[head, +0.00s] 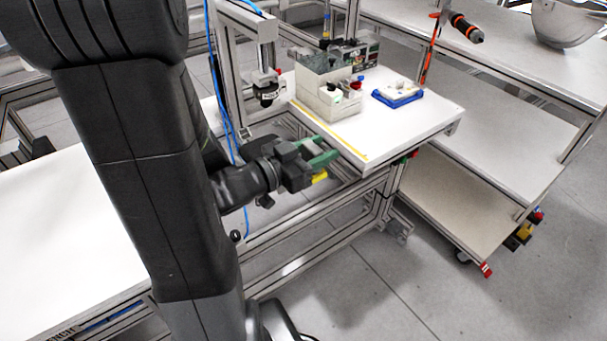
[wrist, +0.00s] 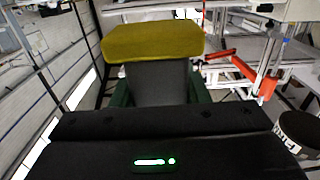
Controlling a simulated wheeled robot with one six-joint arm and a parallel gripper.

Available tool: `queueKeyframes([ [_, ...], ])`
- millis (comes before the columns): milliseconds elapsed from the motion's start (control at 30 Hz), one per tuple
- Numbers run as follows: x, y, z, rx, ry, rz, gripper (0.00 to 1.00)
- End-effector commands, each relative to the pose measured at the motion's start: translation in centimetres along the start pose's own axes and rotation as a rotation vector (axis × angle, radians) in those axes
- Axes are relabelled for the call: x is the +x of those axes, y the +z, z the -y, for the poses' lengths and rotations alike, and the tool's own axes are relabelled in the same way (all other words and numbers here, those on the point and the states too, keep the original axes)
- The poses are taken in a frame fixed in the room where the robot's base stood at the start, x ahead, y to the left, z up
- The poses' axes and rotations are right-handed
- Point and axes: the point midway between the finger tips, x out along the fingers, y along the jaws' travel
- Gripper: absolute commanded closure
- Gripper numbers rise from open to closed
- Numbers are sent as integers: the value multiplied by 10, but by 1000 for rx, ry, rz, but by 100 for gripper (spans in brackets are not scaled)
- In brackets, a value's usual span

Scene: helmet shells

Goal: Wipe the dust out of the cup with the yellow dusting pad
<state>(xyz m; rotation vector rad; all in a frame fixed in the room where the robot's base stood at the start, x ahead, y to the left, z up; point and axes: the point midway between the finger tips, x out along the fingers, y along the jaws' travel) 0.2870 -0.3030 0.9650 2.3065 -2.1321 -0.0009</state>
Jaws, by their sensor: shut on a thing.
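My gripper (head: 320,155), with green fingers, is shut on the yellow dusting pad (head: 320,177). In the wrist view the pad (wrist: 153,42) is a mustard-yellow block on a dark grey holder (wrist: 157,83), which sits between the green fingers. In the head view the gripper is held in front of the left edge of the white workbench, apart from it. I cannot pick out the cup for certain. A black rounded part (head: 267,96) shows at the press left of the bench; its inside is hidden.
The white workbench (head: 420,125) carries a light grey box unit (head: 325,90) with buttons and a blue tray (head: 398,94). A metal frame with a blue cable stands behind my gripper. A grey shell (head: 568,22) is on the far bench. An orange-handled tool hangs at upper right.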

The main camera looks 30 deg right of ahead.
Motion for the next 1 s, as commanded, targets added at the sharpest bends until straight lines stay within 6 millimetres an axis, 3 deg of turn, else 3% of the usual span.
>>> queueKeyframes([
  [33,0,12,0,0,0,0,85],
  [400,0,52,0,0,0,0,85],
  [1000,-2,52,5,1,-1,0,85],
])
